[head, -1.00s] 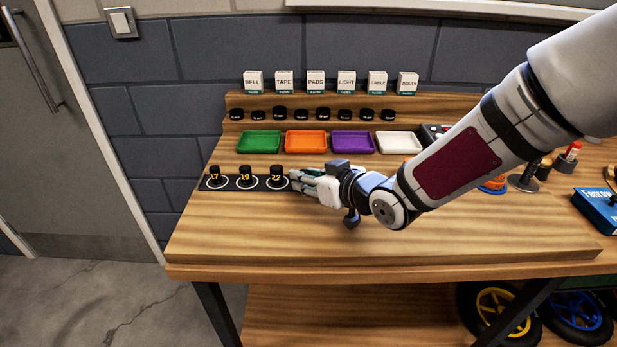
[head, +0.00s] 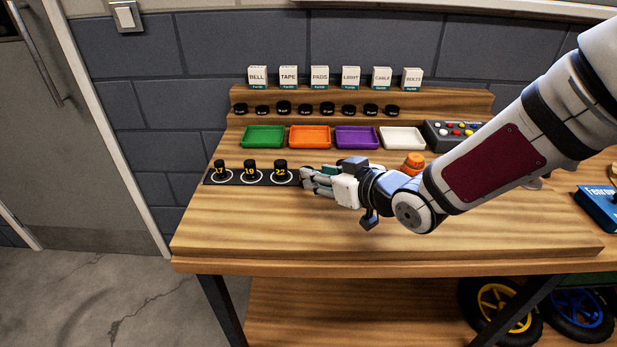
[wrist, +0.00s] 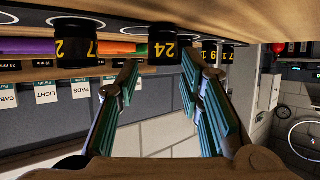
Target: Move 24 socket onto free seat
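The 24 socket (wrist: 162,46), black with a yellow number, shows in the wrist view between the tips of my gripper (wrist: 161,62). The fingers are apart, with a gap visible beside the socket; I see no firm contact. In the head view my gripper (head: 307,179) is low over the bench, just right of the 22 socket (head: 281,173), and the 24 socket is hidden. The 17 socket (head: 220,170), 19 socket (head: 250,171) and 22 socket stand upright on white-ringed seats of a black rail (head: 235,181). No free seat is clearly visible.
Another socket (wrist: 75,45) stands close to the fingers in the wrist view. Green (head: 263,137), orange (head: 310,137), purple (head: 356,138) and white (head: 402,139) trays lie behind the rail. Several black sockets line the ledge (head: 436,108). The front bench top (head: 300,235) is clear.

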